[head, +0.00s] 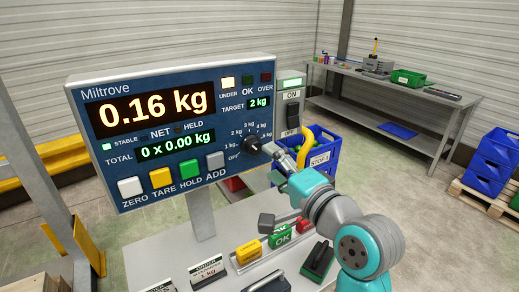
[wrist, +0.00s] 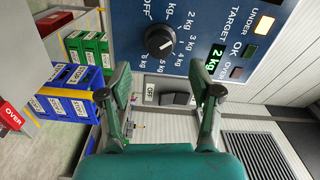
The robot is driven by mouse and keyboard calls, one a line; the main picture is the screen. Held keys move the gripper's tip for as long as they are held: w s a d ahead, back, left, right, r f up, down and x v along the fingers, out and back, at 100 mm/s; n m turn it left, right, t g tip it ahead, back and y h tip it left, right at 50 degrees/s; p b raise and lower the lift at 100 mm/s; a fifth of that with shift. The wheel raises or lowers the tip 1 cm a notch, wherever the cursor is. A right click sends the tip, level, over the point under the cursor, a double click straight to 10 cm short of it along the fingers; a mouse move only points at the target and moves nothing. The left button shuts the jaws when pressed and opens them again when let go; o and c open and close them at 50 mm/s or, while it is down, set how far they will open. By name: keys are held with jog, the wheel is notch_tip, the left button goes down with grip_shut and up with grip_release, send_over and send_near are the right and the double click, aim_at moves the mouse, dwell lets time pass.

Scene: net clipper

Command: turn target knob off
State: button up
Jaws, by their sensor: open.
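The target knob (head: 252,143) is a round black dial on the blue panel of the scale, ringed by labels from OFF upward in kg. It also shows in the wrist view (wrist: 159,41), beyond my fingers. It has a light pointer mark, but I cannot tell surely which label it meets. The target display (head: 258,103) reads 2 kg. My gripper (wrist: 160,75) is open and empty, its two fingers apart, with the knob ahead of the gap. In the head view my gripper (head: 279,158) is just right of and below the knob, partly hiding the labels there.
An ON/OFF rocker switch (head: 292,115) is right of the panel. Colored buttons (head: 162,178) line the panel's lower edge. Blocks and a tray lie on the table (head: 150,250) below. A blue STOP 1 crate (head: 325,152) stands behind my arm.

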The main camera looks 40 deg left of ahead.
aim_at(257, 150)
jog(key=x, duration=0.6)
jog(key=shift+w+a, duration=0.15)
jog(key=shift+a, duration=0.2)
jog(key=shift+c, duration=0.2)
jog(key=c, duration=1.1)
